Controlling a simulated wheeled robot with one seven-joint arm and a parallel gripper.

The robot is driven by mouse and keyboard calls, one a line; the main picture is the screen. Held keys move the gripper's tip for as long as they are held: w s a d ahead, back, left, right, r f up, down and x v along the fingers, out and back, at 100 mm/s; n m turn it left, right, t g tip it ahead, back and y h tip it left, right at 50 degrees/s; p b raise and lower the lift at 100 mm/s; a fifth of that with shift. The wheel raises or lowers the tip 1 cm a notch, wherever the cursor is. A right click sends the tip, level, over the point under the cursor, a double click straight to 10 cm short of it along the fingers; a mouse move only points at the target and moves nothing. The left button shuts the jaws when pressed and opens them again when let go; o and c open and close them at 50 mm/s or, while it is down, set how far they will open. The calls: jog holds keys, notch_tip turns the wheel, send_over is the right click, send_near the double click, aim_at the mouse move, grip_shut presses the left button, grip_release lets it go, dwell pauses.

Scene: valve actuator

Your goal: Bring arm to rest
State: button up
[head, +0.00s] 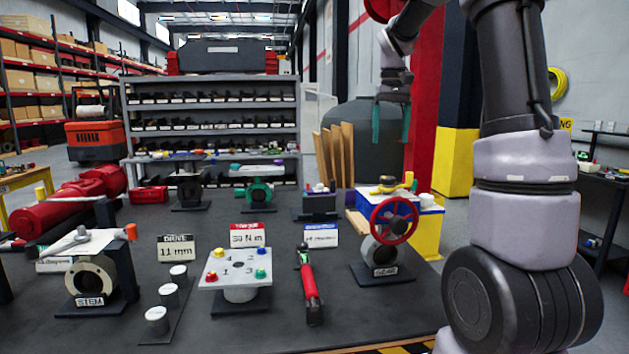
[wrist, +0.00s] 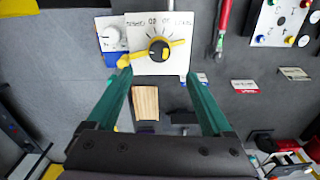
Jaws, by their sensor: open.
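My gripper (head: 391,122) hangs high above the back right of the workbench in the head view, its green fingers pointing down and apart. In the wrist view my gripper (wrist: 159,82) is open with nothing between its fingertips. A white panel with a black dial and yellow handle (wrist: 160,50) lies beyond the fingertips. In the head view this yellow-handled unit (head: 391,185) stands on the bench below my gripper. My arm (head: 525,150) rises along the right side of the head view.
The bench (head: 210,325) carries a red handwheel (head: 394,220) on a GEAR stand, a red-handled tool (head: 309,285), a plate with coloured bolts (head: 236,268) and a STEM flange (head: 92,280). Wooden boards (head: 340,158) stand behind. A red post (head: 432,90) rises close to my gripper.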

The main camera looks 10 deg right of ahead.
jog(key=s+a+m+t+y, duration=0.1)
jog(key=s+a+t, duration=0.2)
jog(key=s, duration=0.9)
jog(key=s+a+m+t+y, duration=0.1)
jog(key=s+a+t, duration=0.3)
jog(key=s, duration=0.8)
jog(key=shift+s+a+m, duration=0.3)
jog(key=shift+a+m, duration=0.2)
jog(key=shift+a, duration=0.3)
